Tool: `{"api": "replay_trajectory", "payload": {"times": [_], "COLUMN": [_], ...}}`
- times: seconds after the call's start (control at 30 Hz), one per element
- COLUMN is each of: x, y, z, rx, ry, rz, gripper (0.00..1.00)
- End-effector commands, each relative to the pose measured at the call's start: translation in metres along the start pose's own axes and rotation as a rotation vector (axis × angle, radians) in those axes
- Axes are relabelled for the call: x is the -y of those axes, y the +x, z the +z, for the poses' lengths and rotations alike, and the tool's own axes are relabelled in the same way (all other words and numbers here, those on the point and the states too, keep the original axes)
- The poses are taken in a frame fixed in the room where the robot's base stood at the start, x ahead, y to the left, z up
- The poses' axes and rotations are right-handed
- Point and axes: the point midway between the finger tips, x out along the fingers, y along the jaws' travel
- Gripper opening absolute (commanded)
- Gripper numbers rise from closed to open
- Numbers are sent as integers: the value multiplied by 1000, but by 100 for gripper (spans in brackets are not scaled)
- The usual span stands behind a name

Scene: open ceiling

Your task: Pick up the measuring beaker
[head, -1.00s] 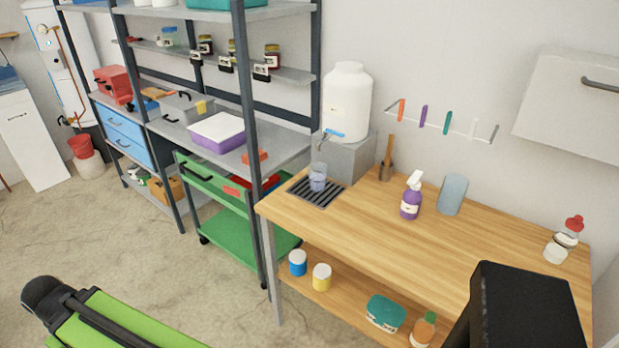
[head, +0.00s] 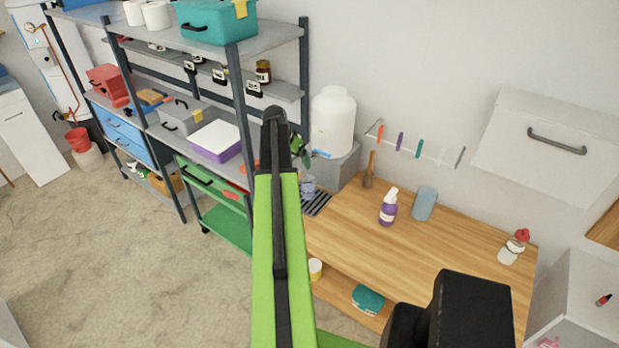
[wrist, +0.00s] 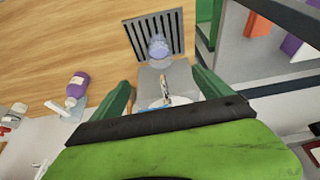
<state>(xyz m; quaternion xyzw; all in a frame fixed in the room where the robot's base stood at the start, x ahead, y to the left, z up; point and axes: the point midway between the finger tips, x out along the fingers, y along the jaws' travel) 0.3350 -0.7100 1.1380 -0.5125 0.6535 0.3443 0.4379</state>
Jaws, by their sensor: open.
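The measuring beaker (head: 308,187) is a small bluish see-through cup on a black slatted drain grille (head: 318,204) at the left end of the wooden bench. In the head view my raised arm hides part of its surroundings. In the wrist view the beaker (wrist: 158,47) stands on the grille (wrist: 172,24), ahead of my fingers and roughly centred between them. My gripper (wrist: 163,92) has its two green fingers spread apart with nothing held. In the head view the gripper (head: 301,150) shows partly behind my arm, near the white dispenser.
A white dispenser (head: 333,122) with a blue tap stands on a grey block (head: 346,168) behind the grille. A brush (head: 369,168), purple spray bottle (head: 388,208) and blue-grey cylinder (head: 425,204) stand to the right. The metal shelf unit (head: 235,100) is at the left.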

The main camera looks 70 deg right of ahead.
Motion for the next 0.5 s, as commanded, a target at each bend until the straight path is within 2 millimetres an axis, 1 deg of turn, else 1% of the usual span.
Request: {"api": "replay_trajectory", "payload": {"times": [0.03,0.07,0.17,0.27,0.37,0.5], "x": [-5,-6,-7,-6,-6,-5], "y": [-1,0,4,13,31,63], "z": [-7,-8,-8,-6,-5,-4], "rx": [-3,-4,-4,-4,-4,-3], "ry": [14,18,19,18,18,18], "rz": [3,4,4,4,4,5], "gripper": [89,89,89,89,89,89]}}
